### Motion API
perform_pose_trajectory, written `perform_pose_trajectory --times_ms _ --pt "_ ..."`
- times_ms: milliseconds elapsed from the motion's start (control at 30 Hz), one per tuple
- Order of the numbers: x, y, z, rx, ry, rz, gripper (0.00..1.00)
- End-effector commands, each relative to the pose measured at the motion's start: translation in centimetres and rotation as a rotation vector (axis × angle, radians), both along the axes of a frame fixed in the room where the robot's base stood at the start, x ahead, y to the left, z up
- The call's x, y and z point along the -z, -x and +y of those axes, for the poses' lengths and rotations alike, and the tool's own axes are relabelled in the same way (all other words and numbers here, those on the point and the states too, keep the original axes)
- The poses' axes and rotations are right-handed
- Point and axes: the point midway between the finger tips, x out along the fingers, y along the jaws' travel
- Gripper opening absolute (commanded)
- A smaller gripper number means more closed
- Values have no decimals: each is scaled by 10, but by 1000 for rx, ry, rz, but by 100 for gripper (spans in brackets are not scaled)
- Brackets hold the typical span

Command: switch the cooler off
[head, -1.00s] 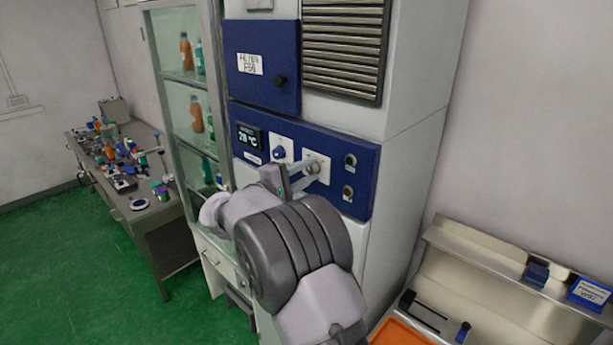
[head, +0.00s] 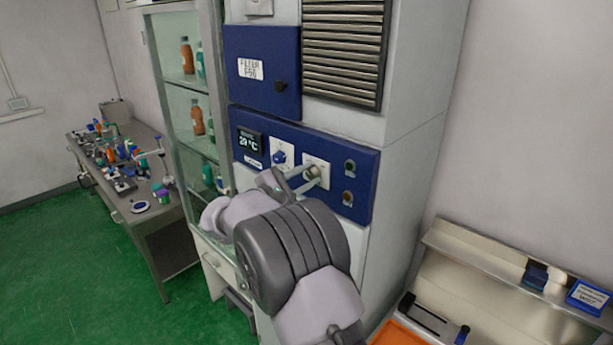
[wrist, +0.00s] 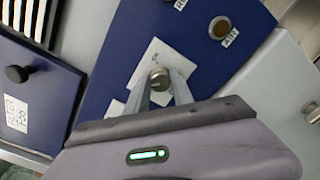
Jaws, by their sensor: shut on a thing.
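The cooler is a tall white cabinet (head: 415,165) with a blue control panel (head: 330,146) on its front. The panel holds a small lit display (head: 249,141) showing a temperature, a blue knob (head: 279,157) on a white plate, and a grey round knob (wrist: 159,75) on a second white plate (wrist: 146,60). My gripper (wrist: 160,88) is shut on the grey knob, one finger on each side of it. In the head view my arm hides part of the panel's lower edge. The marks on the knob's plate are too small to read.
Two round fittings (head: 350,166) sit right of the knob; one (wrist: 219,27) is labelled AIR in the wrist view. A blue filter door (head: 262,70) and a grille (head: 343,50) are above. A glass cabinet (head: 181,100) stands left, a steel bench (head: 520,280) right.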

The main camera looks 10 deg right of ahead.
Motion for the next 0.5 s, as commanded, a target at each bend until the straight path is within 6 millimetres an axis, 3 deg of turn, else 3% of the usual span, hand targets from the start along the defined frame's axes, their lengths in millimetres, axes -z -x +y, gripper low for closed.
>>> perform_pose_trajectory --times_ms 433,467,500 --pt "0 0 0 -1 5 6 0" --pt "0 0 0 -1 5 6 34" --pt "0 0 0 -1 5 6 42"
